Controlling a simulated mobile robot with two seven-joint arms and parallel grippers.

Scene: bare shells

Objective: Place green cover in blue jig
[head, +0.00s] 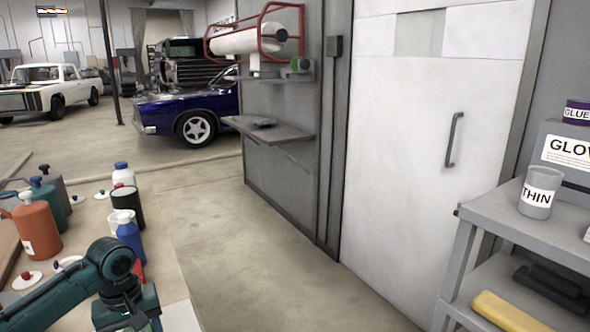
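I cannot pick out a green cover or a blue jig with certainty in the head view. A small green round object (300,64) sits on the upper wall shelf, and its kind is too small to tell. My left arm comes in at the lower left, dark teal, and bends down out of the bottom edge. Its fingers are not visible. My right arm and gripper are out of the picture.
Several bottles and cans, including a blue bottle (130,238) and an orange jug (36,228), stand around my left arm. A grey shelf unit (512,222) with a THIN can (539,195) is at right. The central floor (240,260) is clear, before a white door (420,150).

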